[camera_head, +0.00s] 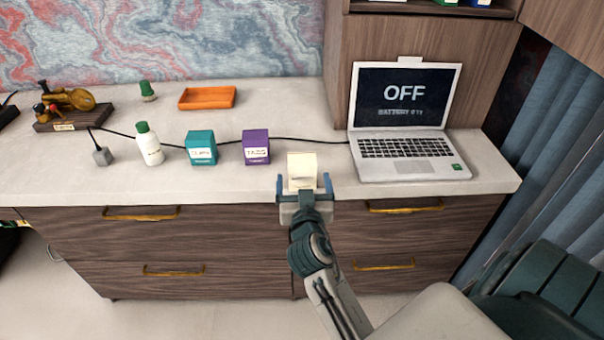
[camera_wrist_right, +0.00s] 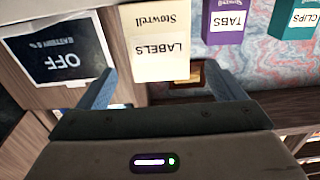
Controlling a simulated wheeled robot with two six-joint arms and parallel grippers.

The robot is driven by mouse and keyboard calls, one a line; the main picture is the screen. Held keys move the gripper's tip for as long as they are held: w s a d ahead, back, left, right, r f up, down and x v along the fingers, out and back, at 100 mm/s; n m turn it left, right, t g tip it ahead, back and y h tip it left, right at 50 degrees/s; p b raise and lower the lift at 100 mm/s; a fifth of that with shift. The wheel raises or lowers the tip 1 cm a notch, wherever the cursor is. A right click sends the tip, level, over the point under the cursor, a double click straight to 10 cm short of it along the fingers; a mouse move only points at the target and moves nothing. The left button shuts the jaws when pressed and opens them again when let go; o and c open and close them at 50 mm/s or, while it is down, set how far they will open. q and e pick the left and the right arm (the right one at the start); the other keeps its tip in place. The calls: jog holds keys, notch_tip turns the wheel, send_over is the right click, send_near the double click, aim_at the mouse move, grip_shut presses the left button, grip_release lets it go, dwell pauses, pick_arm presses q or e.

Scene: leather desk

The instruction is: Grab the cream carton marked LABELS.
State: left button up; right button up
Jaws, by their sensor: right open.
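The cream carton (camera_head: 301,168) stands near the front edge of the desk, right of the purple carton in the head view. In the right wrist view the cream carton (camera_wrist_right: 160,45) shows upside down with the words LABELS and Stowrell. My right gripper (camera_head: 305,184) is at its front side, fingers spread apart. In the wrist view the open fingers (camera_wrist_right: 160,85) are on either side of the carton's near end, with nothing clamped between them. The carton's lower part is hidden by the gripper in the head view. My left gripper is not in view.
A purple TABS carton (camera_head: 256,147) and a teal CLIPS carton (camera_head: 201,148) stand to the left, then a white bottle (camera_head: 149,145). An open laptop (camera_head: 405,130) stands to the right. An orange tray (camera_head: 207,98) lies behind. A black cable crosses the desk (camera_head: 80,182).

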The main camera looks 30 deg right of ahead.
aim_at(302, 172)
jog(key=x, duration=0.3)
jog(key=shift+p+x, duration=0.95)
jog(key=shift+x, duration=1.7)
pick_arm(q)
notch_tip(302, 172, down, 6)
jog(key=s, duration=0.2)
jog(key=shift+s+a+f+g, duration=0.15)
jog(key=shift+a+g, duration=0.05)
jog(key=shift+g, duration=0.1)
pick_arm(e)
jog(key=shift+c, duration=0.4)
jog(key=c, duration=1)
